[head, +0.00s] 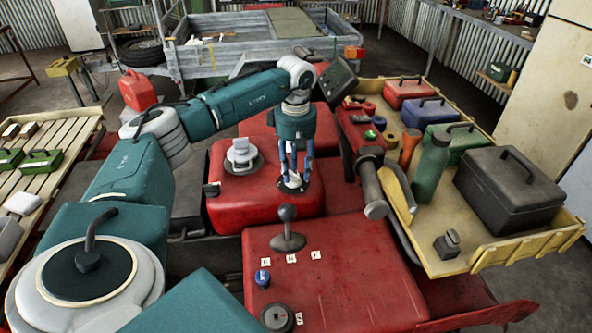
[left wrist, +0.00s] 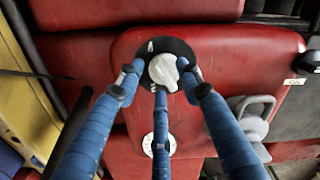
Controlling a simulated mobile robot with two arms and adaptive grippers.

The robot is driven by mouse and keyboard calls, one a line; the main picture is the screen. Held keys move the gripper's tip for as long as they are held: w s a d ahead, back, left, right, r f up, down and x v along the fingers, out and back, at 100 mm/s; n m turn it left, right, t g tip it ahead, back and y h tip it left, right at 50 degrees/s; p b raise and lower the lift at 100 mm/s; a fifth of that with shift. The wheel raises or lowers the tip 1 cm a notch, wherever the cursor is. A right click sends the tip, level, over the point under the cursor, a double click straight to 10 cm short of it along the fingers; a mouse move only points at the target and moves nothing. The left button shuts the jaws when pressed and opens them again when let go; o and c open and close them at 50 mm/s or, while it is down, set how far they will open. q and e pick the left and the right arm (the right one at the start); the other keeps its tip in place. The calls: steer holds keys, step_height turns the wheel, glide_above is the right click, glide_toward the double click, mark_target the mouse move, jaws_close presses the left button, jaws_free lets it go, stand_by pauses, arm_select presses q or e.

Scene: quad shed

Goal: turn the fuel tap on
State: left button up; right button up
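The fuel tap is a small white knob on a black round plate, set in the red tank top; in the left wrist view the knob (left wrist: 164,70) is at the upper middle. In the head view the tap (head: 291,183) is partly hidden by my fingers. My left gripper (head: 293,178) points down over it with three blue fingers. In the left wrist view the gripper (left wrist: 160,80) is open, with its fingertips spread around the knob. A gap shows on the left side; contact on the right cannot be told. My right gripper is not in view.
A pale filler cap (head: 241,156) stands left of the tap on the red tank (head: 265,205). A gear lever (head: 287,230) rises in front, close by. A handlebar end (head: 374,195) and a yellow rack (head: 465,250) with boxes and a green bottle (head: 430,168) lie right.

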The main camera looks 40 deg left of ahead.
arm_select(q)
step_height(320, 180, up, 12)
steer(key=shift+f, duration=0.2)
steer(key=shift+d+f, duration=0.1)
steer(key=shift+f, duration=0.05)
stand_by(0.5)
